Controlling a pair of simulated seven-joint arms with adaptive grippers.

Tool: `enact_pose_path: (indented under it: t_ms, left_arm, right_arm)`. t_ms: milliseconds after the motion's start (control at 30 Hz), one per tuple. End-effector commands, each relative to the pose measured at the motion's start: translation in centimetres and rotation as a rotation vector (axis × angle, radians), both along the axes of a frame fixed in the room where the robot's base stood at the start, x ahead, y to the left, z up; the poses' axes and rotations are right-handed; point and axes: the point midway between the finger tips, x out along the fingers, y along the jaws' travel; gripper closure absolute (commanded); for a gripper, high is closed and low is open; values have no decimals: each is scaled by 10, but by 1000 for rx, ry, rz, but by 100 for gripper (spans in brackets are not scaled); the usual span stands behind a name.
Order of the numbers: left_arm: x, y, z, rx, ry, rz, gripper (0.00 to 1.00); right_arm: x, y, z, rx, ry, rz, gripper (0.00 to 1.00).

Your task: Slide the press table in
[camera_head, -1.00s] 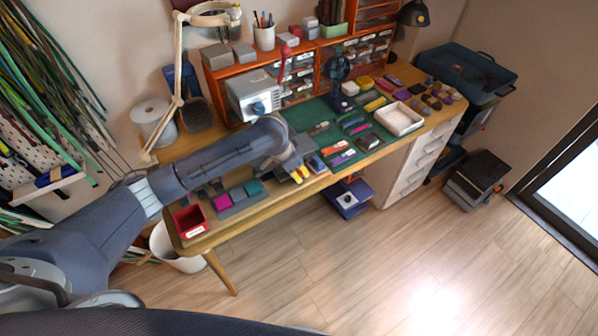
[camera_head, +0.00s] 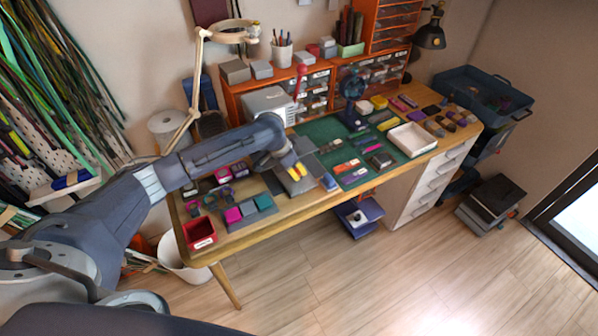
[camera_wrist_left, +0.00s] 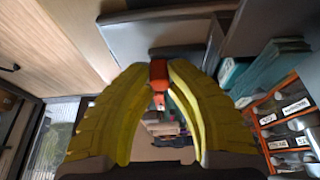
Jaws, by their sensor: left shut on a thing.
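The grey press (camera_head: 268,103) stands at the back of the bench, with my left forearm crossing in front of it. A flat grey plate that looks like the press table (camera_head: 302,186) lies under my left gripper (camera_head: 294,172), in front of the press. In the left wrist view, the yellow fingers of my left gripper (camera_wrist_left: 158,88) are closed around a small orange-red piece (camera_wrist_left: 158,72), which looks like a handle. A grey slab (camera_wrist_left: 170,35) shows just beyond it. My arm hides part of the plate and press. My right gripper is out of view.
A red bin (camera_head: 200,233) and coloured blocks (camera_head: 248,207) sit left of the gripper on the wooden bench. A green mat (camera_head: 322,130) with small items and a white tray (camera_head: 412,139) lie to the right. A lamp arm (camera_head: 190,105) stands behind my forearm.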

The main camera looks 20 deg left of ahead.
Motion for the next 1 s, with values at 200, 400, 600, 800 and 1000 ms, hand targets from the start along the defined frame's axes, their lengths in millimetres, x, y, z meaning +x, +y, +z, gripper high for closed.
enact_pose_path:
  t_ms: [200,400,600,800,1000]
  left_arm:
    - [0,-1,0,0,0,0,59]
    - [0,-1,0,0,0,0,58]
    - [-2,2,8,1,-2,-1,58]
    - [-10,10,35,3,-4,-1,58]
    - [-20,19,68,2,-4,-2,58]
  right_arm:
    - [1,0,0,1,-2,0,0]
    - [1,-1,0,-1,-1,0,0]
    - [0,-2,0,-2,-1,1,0]
    - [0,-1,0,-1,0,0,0]
    - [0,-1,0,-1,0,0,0]
